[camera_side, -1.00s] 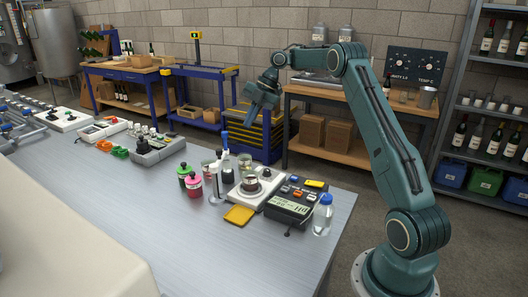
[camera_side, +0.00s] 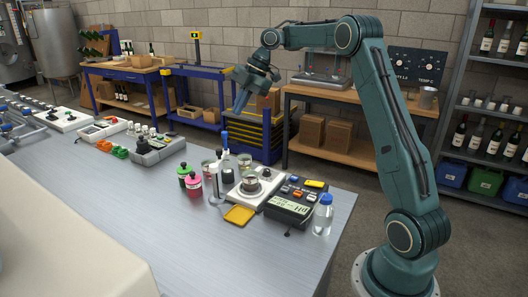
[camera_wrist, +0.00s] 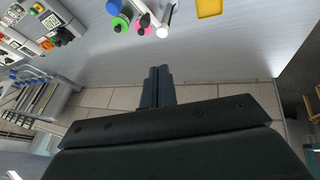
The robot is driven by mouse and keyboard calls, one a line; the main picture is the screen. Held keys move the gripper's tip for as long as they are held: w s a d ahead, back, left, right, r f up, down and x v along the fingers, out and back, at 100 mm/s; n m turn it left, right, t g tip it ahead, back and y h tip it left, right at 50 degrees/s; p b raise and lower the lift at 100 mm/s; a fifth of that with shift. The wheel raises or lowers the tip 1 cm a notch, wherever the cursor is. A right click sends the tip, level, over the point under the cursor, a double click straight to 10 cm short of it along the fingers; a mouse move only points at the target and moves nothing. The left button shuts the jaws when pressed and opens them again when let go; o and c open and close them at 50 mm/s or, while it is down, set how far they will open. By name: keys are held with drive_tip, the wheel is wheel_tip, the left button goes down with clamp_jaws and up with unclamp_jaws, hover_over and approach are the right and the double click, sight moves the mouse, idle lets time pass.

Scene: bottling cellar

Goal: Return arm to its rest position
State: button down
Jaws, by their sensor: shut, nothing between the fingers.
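My gripper (camera_side: 240,104) is in the air above the far edge of the steel bench (camera_side: 110,205) in the side view. Its fingers point down and slightly left, and they are shut and empty. In the wrist view the closed fingers (camera_wrist: 158,72) stick up in the middle, with floor tiles and the bench edge behind them. My arm is raised and bent, reaching left from its base at the lower right. The gripper touches nothing.
On the bench below stand a stirrer plate with a beaker (camera_side: 250,184), a pH meter (camera_side: 294,204), a blue-capped bottle (camera_side: 322,216), pink-capped (camera_side: 193,187) and green-capped bottles (camera_side: 184,174), and a yellow tray (camera_side: 240,215). A wooden side table (camera_side: 350,101) stands behind.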

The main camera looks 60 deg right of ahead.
drive_tip(key=s+a+r+m+t+h, duration=0.1)
drive_tip(key=s+a+r+m, duration=0.3)
drive_tip(key=s+a, duration=0.3)
drive_tip(key=s+a+r+m+h, duration=0.1)
drive_tip(key=s+a+r+m, duration=0.35)
drive_tip(key=a, duration=0.45)
drive_tip(key=s+a+f+m+h, duration=0.1)
drive_tip(key=s+f+m, duration=0.3)
drive_tip(key=s, duration=0.6)
drive_tip(key=s+a+f+m+h, duration=0.1)
drive_tip(key=s+f+m, duration=0.3)
drive_tip(key=s, duration=0.6)
drive_tip(key=shift+s+a+t, duration=0.35)
drive_tip(key=shift+a+t, duration=0.05)
drive_tip(key=shift+a, duration=0.05)
